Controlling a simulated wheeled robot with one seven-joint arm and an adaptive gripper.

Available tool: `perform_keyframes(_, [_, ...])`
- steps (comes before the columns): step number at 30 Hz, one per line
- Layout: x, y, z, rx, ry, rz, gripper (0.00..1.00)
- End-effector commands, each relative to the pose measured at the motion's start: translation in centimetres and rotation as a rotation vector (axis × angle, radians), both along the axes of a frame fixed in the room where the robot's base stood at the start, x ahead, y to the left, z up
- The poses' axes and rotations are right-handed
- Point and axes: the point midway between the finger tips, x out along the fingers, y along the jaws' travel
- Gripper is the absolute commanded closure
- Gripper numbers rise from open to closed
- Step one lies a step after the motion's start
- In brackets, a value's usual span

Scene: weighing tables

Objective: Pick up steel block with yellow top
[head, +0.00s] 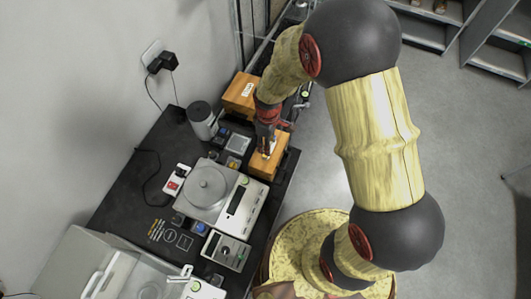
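A small block with a yellow-orange top (233,163), apparently the steel block with yellow top, stands on the black table behind the large scale. It is small in this view and its sides are hard to make out. My gripper (267,153) points down at the front wooden box (262,168), to the right of the block and apart from it in the picture. The fingers are too small and partly hidden, so I cannot tell whether they are open or shut or hold anything.
A large scale (246,214) with a round pan fills the middle of the black table (142,190). Small blue-topped blocks (213,155), a grey cylinder (201,118), a power strip (177,180) and a smaller instrument (226,250) stand around it. Another wooden box (238,92) is behind.

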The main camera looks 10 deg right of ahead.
Motion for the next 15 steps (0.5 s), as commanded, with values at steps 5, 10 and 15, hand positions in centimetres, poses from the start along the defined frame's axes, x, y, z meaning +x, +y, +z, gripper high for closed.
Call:
perform_keyframes(5, [0.0, 0.0, -0.6, 0.0, -0.001, 0.028, 0.62])
perform_keyframes(10, [0.0, 0.1, -2.4, 0.0, 0.0, 0.028, 0.62])
perform_keyframes(15, [-0.4, 0.3, -4.2, 0.0, 0.001, 0.029, 0.62])
